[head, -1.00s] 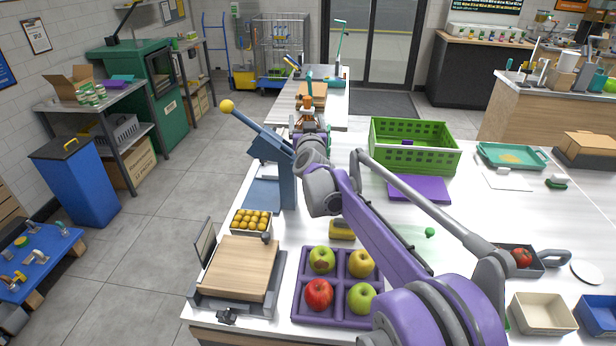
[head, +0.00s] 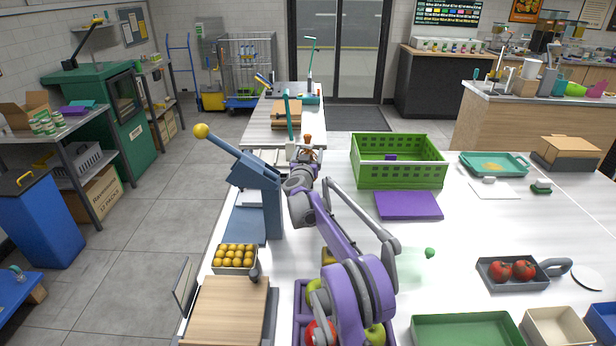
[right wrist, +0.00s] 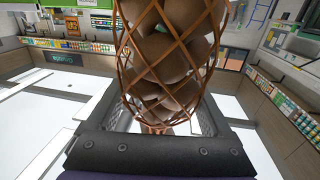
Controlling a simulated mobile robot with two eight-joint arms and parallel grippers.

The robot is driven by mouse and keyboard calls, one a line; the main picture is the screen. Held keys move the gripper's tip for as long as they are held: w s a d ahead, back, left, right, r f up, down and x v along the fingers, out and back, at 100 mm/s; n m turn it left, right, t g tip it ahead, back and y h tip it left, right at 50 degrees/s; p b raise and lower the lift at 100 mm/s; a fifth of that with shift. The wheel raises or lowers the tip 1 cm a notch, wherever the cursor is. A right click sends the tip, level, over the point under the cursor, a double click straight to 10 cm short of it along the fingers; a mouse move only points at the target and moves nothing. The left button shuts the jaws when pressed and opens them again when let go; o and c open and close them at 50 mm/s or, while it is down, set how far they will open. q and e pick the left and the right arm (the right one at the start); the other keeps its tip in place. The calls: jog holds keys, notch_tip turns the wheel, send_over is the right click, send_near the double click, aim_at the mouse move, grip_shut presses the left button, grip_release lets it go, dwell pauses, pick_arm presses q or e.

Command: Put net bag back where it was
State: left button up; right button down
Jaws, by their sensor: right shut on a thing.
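The net bag (right wrist: 178,45) is an orange-brown mesh full of brown lumps. It fills the upper middle of the right wrist view, its narrow gathered end between my fingers. My right gripper (right wrist: 158,118) is shut on that end. In the head view my right gripper (head: 303,164) is at the far left part of the white counter, just right of the blue press, and only a small brown part of the bag (head: 308,141) shows above it. Whether the bag touches anything below is hidden. My left gripper is not in view.
The blue press (head: 258,195) with a yellow-knobbed lever stands close left of my arm. A green crate (head: 398,177) and a purple mat (head: 408,206) lie to the right. The counter's right middle is mostly clear.

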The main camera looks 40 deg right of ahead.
notch_tip(320, 180, down, 8)
jog(key=shift+r, duration=0.1)
dwell(0.4)
jog(key=shift+f+b, duration=0.6)
jog(key=shift+b, duration=0.05)
grip_release()
jog(key=shift+a+f, duration=0.1)
jog(key=shift+a, duration=0.1)
